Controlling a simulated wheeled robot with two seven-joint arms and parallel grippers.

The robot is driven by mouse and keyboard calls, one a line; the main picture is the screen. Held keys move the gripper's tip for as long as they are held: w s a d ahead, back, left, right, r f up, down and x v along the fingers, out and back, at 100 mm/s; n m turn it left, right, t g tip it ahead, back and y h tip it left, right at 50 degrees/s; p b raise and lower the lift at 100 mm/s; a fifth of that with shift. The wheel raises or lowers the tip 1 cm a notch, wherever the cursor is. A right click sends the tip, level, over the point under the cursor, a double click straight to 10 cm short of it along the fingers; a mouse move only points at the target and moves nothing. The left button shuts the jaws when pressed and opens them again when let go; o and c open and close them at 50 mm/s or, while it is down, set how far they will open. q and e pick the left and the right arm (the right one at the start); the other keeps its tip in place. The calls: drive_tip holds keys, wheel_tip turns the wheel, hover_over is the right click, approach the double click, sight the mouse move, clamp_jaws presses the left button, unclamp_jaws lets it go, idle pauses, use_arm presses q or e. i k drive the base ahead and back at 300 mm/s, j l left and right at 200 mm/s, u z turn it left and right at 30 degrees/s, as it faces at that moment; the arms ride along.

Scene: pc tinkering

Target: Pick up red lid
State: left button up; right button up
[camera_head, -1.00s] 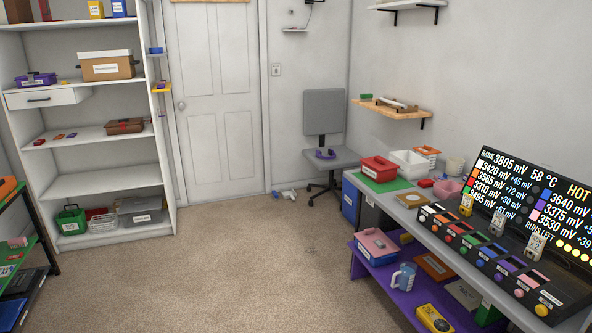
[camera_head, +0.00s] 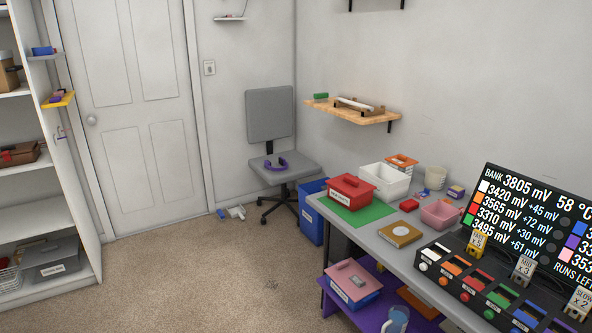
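A red lid (camera_head: 351,182) with a handle on top sits on a red box with a white label (camera_head: 340,198). The box stands on a green mat (camera_head: 372,216) at the far left end of the grey workbench. The lid appears to rest on the box. Neither of my grippers is in the head view.
A white bin (camera_head: 397,182), a pink basket (camera_head: 441,214), a small red item (camera_head: 409,205) and a tan square (camera_head: 400,235) share the bench. A bank display (camera_head: 535,225) stands at right. A grey chair (camera_head: 284,170) and blue bin (camera_head: 312,212) stand beyond. Carpet (camera_head: 200,285) is clear at left.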

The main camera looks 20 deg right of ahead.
sight(352, 186)
drive_tip(key=i+j+z, duration=0.1)
drive_tip(key=i, duration=1.25)
drive_tip(key=i+j+z, duration=0.1)
drive_tip(key=i+z, duration=0.4)
drive_tip(key=i+j+z, duration=0.25)
drive_tip(key=z, duration=0.2)
drive_tip(key=i+j+z, duration=0.7)
drive_tip(key=j+z, duration=0.25)
drive_tip(key=i+j+z, duration=0.15)
drive_tip(key=j+z, duration=0.35)
